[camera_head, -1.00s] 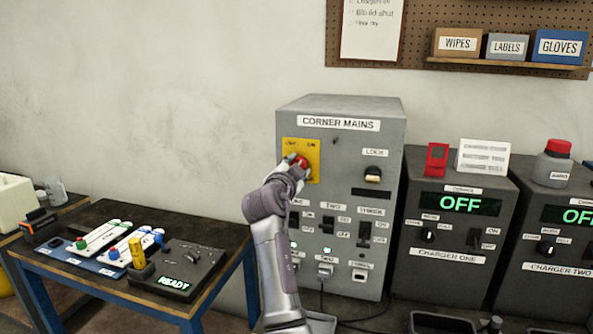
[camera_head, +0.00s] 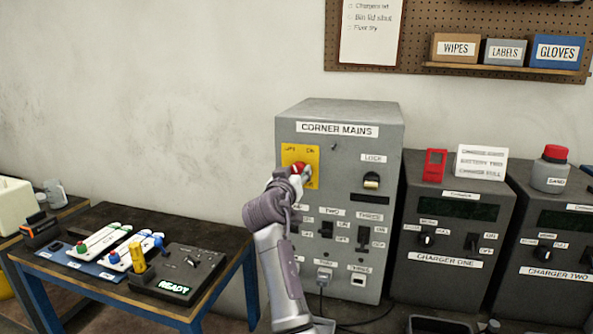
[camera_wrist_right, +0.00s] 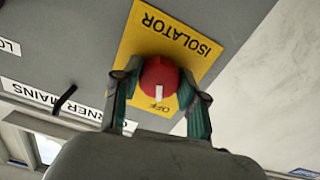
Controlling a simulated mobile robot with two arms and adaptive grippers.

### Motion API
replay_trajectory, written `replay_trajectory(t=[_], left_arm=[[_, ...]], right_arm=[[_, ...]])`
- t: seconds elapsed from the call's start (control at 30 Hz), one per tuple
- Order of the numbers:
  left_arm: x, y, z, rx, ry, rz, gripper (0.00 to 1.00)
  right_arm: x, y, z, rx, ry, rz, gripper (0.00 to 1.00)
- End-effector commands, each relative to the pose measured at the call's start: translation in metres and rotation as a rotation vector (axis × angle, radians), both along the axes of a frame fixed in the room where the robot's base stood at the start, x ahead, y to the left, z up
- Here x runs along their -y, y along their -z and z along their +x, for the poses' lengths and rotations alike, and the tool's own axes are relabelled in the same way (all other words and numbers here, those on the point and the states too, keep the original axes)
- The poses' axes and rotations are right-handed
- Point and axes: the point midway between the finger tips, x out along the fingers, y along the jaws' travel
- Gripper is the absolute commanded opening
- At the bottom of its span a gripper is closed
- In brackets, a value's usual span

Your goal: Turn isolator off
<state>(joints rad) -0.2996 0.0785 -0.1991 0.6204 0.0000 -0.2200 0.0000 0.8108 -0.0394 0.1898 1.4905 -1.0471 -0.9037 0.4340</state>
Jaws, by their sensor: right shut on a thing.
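The red isolator knob (camera_head: 299,168) sits on a yellow plate (camera_head: 313,156) at the upper left of the grey corner mains cabinet (camera_head: 330,112). My right gripper (camera_head: 296,174) reaches up to it from below and covers part of the plate. In the right wrist view the picture is upside down, and the two fingers of my gripper (camera_wrist_right: 158,88) are shut on the red knob (camera_wrist_right: 158,76), one on each side. The white mark on the knob points at the word OFF on the yellow plate (camera_wrist_right: 165,30). My left gripper is not in view.
Charger one (camera_head: 450,215) and charger two (camera_head: 560,235) stand right of the cabinet with dark displays. The cabinet has a lock (camera_head: 371,181) and lower switches, partly behind my arm. A table (camera_head: 110,290) with a controller reading READY (camera_head: 180,268) stands at left.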

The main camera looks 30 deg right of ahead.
Motion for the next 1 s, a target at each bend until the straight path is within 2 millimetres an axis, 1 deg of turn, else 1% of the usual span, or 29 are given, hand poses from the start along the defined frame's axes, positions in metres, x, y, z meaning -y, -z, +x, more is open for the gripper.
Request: replay_trajectory(t=[0.03, 0.3, 0.5, 1.0], left_arm=[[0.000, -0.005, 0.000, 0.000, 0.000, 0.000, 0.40], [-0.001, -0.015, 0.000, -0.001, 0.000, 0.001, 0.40], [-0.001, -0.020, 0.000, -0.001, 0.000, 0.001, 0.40], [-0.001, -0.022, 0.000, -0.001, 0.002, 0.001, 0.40]], right_arm=[[0.001, -0.005, 0.000, -0.029, 0.000, -0.031, 0.07], [0.001, -0.005, 0.000, -0.175, 0.000, -0.156, 0.07], [0.001, -0.004, -0.001, -0.244, 0.001, -0.215, 0.07], [0.001, -0.004, -0.001, -0.282, 0.000, -0.252, 0.07]])
